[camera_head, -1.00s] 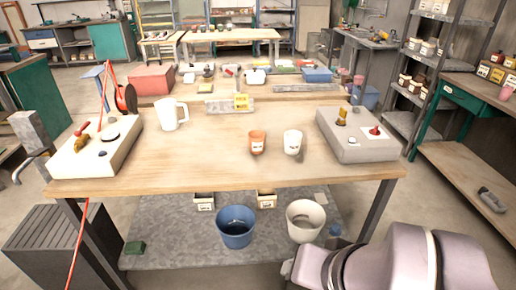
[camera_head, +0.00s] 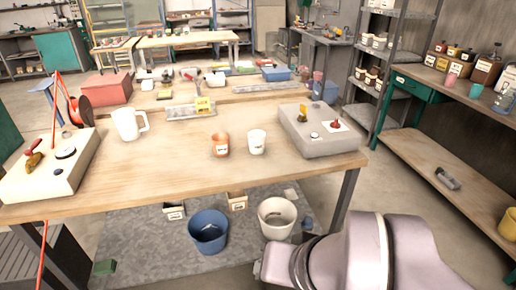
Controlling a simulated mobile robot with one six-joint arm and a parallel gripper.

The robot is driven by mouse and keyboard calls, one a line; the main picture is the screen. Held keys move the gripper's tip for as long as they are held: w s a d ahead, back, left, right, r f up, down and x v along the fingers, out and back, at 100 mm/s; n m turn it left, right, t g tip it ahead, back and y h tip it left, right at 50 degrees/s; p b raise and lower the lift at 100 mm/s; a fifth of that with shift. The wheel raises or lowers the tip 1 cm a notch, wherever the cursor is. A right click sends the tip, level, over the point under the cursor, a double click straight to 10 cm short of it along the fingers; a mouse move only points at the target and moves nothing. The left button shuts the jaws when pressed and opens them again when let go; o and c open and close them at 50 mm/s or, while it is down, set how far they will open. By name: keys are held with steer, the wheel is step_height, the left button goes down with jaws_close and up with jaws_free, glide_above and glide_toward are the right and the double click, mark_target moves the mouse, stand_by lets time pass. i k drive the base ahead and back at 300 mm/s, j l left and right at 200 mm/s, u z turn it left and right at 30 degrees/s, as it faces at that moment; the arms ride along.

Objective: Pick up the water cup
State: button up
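Two small labelled cups stand upright side by side on the wooden workbench (camera_head: 140,180). One is an orange cup (camera_head: 221,146) and the other is a white cup (camera_head: 257,142) just to its right. A larger white jug with a handle (camera_head: 128,124) stands further left on the bench. I cannot read the labels to tell which cup holds water. My arm shows at the bottom right, low in front of the bench and apart from all of these. My gripper's fingers are not visible.
A grey box with a red knob (camera_head: 318,136) sits at the bench's right end, and a cream box (camera_head: 48,172) at its left end. The bench front between the boxes is clear.

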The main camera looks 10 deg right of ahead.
mark_target(221, 145)
steer(key=i+j, duration=0.2)
steer(key=i, duration=0.35)
steer(key=i+j, duration=0.15)
steer(key=i, duration=0.45)
